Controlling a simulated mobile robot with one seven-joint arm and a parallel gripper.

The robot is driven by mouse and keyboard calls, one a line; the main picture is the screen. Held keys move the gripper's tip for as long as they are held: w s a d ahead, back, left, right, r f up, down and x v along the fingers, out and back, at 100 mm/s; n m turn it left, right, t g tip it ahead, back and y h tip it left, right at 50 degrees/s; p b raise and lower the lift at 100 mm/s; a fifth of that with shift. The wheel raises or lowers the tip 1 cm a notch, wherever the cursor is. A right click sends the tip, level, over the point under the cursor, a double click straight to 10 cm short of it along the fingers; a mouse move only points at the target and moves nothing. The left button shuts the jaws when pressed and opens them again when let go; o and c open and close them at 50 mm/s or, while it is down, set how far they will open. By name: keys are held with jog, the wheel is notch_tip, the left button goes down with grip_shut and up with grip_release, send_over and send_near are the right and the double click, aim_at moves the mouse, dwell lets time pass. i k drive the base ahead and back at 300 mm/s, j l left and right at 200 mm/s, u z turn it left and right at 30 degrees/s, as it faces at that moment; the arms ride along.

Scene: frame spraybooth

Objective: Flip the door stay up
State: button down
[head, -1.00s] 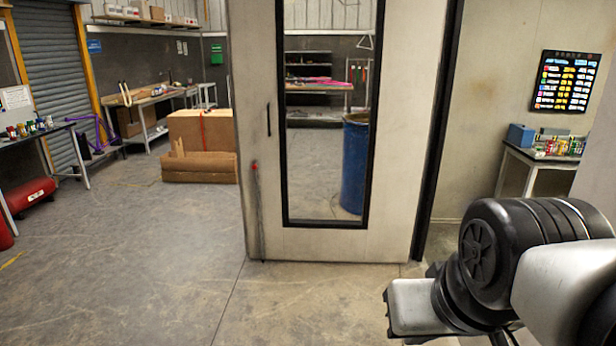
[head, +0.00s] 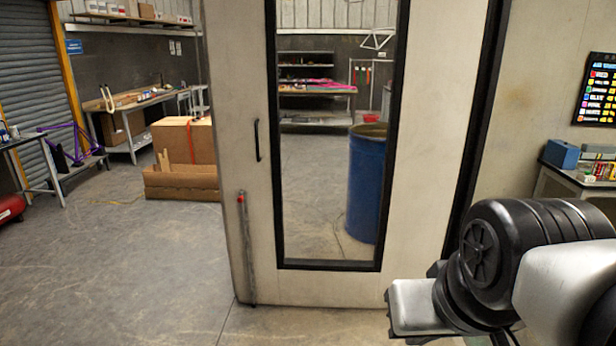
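The door stay is a thin grey rod (head: 246,250) with a red tip near its top. It stands upright along the lower left edge of the pale door (head: 420,150), and its lower end is at the floor. The door has a tall black-framed window and a dark vertical handle (head: 257,140) above the stay. My arm shows at the lower right, well to the right of the stay and apart from it.
Cardboard boxes (head: 185,150) stand on the floor left of the door. A blue barrel (head: 367,185) shows through the window. A bench with a blue box (head: 561,154) is at the right. The floor at the left front is clear.

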aim_at(241, 200)
jog(key=i, duration=3.15)
jog(key=i+u, duration=0.1)
jog(key=i, duration=0.15)
jog(key=u, duration=0.3)
